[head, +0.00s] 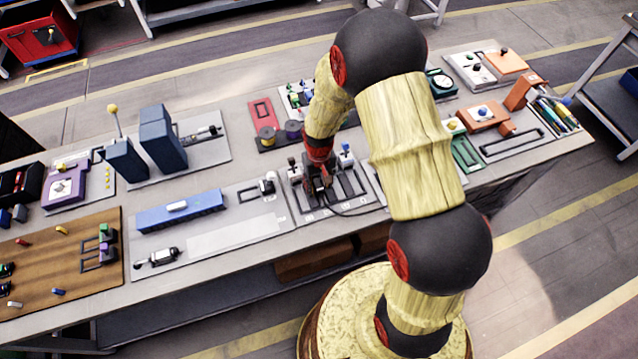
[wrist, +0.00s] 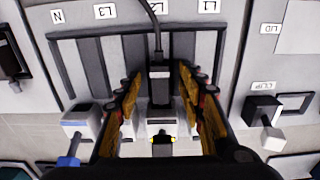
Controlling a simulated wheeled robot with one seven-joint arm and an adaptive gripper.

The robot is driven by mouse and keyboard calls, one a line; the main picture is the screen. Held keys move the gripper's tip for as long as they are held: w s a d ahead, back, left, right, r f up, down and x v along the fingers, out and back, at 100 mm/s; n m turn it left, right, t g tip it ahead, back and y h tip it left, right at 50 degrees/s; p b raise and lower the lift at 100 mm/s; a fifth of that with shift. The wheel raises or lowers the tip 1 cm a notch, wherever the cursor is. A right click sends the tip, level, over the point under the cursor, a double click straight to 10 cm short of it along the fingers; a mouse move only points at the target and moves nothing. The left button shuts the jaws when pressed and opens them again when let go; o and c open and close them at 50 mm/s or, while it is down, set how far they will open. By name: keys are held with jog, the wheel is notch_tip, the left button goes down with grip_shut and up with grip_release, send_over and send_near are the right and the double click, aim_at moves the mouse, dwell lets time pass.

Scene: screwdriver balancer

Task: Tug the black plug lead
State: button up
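The black plug lead (wrist: 159,84) stands upright in the middle of the wrist view, with its black cable (wrist: 151,20) running up and away past the labels. In the head view the cable (head: 345,214) curves out below my gripper across the grey panel. My gripper (wrist: 159,88) has one yellow-brown finger on each side of the plug, with a visible gap on both sides, so it is open around the plug and not closed on it. In the head view my gripper (head: 318,180) is over the slotted panel, and the plug is mostly hidden there.
The slotted panel (wrist: 65,40) has labels N, L3 and L1. A blue-and-white switch (wrist: 80,122) stands left of my fingers and a black-and-white one (wrist: 264,120) to the right. A long blue block (head: 180,212) lies on the neighbouring panel.

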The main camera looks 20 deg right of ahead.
jog(key=shift+c, duration=1.2)
jog(key=c, duration=0.7)
grip_shut()
jog(key=shift+s, duration=0.2)
jog(key=shift+w, duration=0.15)
jog(key=o, duration=1)
grip_release()
jog(key=shift+w, duration=0.1)
jog(key=shift+c, duration=0.2)
